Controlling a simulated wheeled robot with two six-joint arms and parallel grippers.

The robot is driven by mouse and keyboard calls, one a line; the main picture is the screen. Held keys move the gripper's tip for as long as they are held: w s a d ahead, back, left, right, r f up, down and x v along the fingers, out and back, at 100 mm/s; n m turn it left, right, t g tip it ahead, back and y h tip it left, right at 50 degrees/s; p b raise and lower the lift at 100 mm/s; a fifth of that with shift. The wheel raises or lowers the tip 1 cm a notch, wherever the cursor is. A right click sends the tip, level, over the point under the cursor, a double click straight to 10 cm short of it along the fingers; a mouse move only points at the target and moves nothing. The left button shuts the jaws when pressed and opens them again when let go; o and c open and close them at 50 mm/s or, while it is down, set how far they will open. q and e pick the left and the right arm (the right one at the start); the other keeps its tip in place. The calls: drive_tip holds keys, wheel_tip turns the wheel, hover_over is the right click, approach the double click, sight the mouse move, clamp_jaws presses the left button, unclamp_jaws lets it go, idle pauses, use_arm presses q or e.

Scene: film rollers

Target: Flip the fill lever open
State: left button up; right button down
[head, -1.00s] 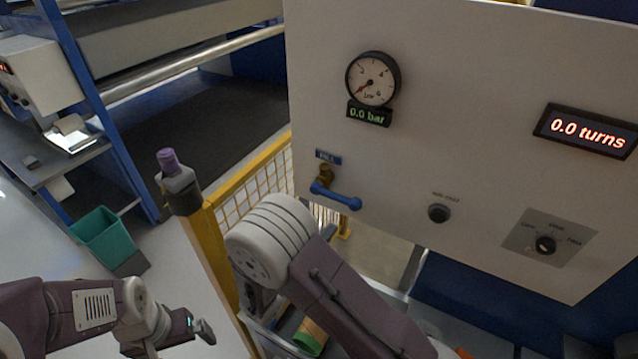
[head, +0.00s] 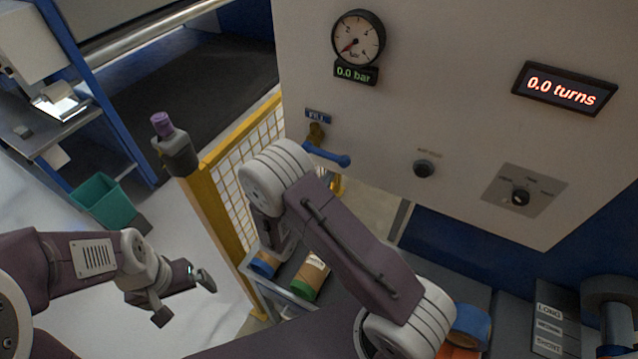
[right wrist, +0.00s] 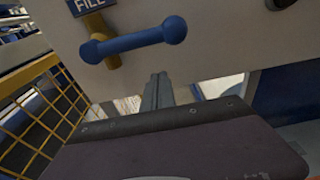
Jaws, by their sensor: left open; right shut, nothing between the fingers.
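The fill lever (head: 328,155) is a blue bar on a brass valve (head: 316,133), under a blue FILL label (head: 318,115) on the pale panel. It slants slightly down to the right in the head view. In the right wrist view the lever (right wrist: 135,43) lies roughly level, ending in a round knob. My right gripper (right wrist: 158,80) is shut and empty, just below the lever's knob end, apparently without touching it. In the head view my right arm hides that gripper. My left gripper (head: 186,298) is open and empty, low at the left, far from the lever.
The gauge (head: 358,38) reads near zero, its display (head: 356,74) "0.0 bar". Another display (head: 565,88) reads "0.0 turns". A black knob (head: 423,168) and a selector (head: 520,197) sit right of the lever. A yellow mesh fence (head: 245,160) stands left of the panel.

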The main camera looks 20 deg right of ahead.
sight(326, 154)
drive_tip(key=r+p, duration=0.2)
drive_tip(key=w+d+r+p, duration=0.1)
drive_tip(key=shift+r, duration=0.3)
drive_tip(key=shift+w, duration=0.2)
drive_tip(key=shift+w, duration=0.1)
